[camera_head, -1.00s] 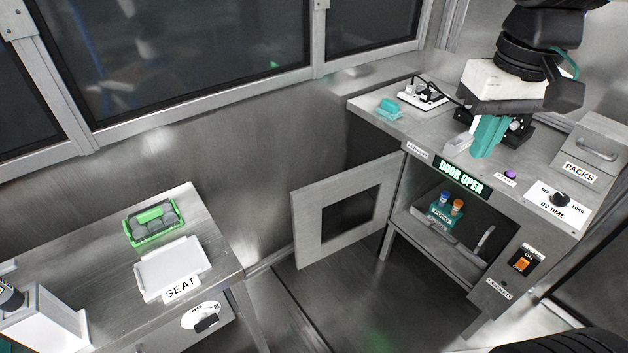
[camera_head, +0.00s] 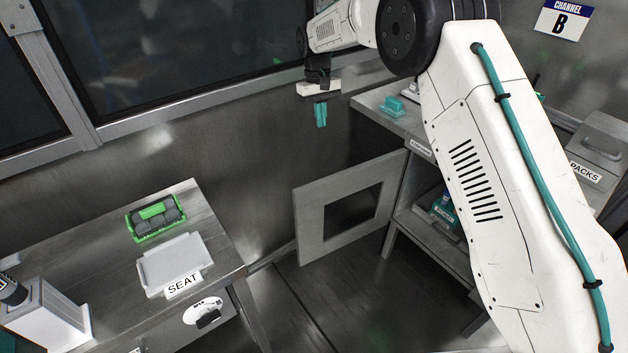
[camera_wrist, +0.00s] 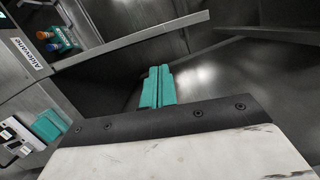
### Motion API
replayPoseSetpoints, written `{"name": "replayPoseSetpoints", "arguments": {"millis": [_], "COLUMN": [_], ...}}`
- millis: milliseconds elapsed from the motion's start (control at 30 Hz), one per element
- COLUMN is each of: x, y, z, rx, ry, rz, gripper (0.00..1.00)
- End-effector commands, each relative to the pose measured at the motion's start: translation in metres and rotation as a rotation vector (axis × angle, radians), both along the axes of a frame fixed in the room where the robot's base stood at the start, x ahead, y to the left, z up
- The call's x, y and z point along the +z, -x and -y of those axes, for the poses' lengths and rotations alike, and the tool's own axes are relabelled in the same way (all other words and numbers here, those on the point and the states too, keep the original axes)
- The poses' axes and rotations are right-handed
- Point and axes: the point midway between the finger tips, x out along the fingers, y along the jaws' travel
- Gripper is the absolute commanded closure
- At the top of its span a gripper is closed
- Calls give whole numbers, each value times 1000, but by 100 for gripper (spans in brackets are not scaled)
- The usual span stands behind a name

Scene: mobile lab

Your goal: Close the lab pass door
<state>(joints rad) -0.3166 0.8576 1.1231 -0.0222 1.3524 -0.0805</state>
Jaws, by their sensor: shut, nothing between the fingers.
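The lab pass door (camera_head: 312,222) is a grey metal frame with a square window, hinged at the left side of the cabinet and standing wide open. In the wrist view its top edge (camera_wrist: 150,38) runs as a pale bar across the upper part. My gripper (camera_head: 321,116) has teal fingers, pointing down, shut and empty. It is above the door and near the back wall, apart from the door. The fingers also show in the wrist view (camera_wrist: 158,88). My arm hides most of the cabinet front and its display.
The cabinet top (camera_head: 372,101) carries a teal block (camera_head: 393,104). A rack with colour-capped vials (camera_wrist: 58,40) is inside the cabinet. A bench at left holds a green rack (camera_head: 155,217) and a white SEAT tray (camera_head: 174,264). The floor between is clear.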

Motion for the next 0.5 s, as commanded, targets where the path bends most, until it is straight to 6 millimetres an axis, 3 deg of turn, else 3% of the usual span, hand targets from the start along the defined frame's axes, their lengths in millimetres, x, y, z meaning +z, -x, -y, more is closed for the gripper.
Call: {"name": "replayPoseSetpoints", "arguments": {"millis": [33, 200, 300, 500], "x": [-27, -86, -106, -125], "y": [-7, -21, -24, -22], "z": [-12, -39, -46, -49], "rx": [16, 51, 62, 68], "ry": [5, 14, 16, 18], "rz": [-14, -39, -46, -51], "gripper": [100, 100, 100, 100]}}
